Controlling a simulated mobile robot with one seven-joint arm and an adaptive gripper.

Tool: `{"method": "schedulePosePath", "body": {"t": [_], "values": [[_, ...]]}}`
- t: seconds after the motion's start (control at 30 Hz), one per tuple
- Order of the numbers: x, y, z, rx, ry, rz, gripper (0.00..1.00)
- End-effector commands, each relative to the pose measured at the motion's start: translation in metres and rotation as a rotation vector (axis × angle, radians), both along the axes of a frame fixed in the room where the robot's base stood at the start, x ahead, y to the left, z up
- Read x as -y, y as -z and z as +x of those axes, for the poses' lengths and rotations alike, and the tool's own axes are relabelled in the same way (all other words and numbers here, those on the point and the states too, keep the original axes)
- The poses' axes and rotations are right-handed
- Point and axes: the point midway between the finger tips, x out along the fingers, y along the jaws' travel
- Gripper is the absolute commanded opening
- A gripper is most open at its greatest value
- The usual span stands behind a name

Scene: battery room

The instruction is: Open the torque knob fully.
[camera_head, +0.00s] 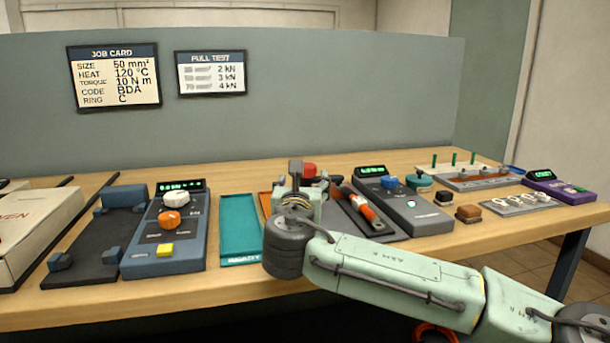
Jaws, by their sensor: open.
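No knob has a label I can read as torque. The dark grey unit (425,222) right of centre has a green display (372,170), too small to read, and a blue knob (389,182) near its top.
A teal tray (240,232) lies left of my arm. An orange-and-black tool (358,204) lies right of it. A red object (309,169) shows behind my gripper. A purple unit (562,190) stands far right. A job card (115,77) on the panel lists torque 10 N m.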

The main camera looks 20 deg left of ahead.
Motion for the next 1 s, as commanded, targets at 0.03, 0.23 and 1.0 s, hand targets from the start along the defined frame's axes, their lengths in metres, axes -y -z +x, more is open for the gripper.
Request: {"method": "schedulePosePath", "body": {"t": [0.03, 0.23, 1.0], "values": [[0.000, 0.000, 0.004, 0.000, 0.005, -0.005, 0.64], [-0.009, -0.002, 0.034, -0.001, 0.003, -0.001, 0.64], [-0.028, -0.001, 0.102, 0.001, -0.002, 0.001, 0.64]]}}
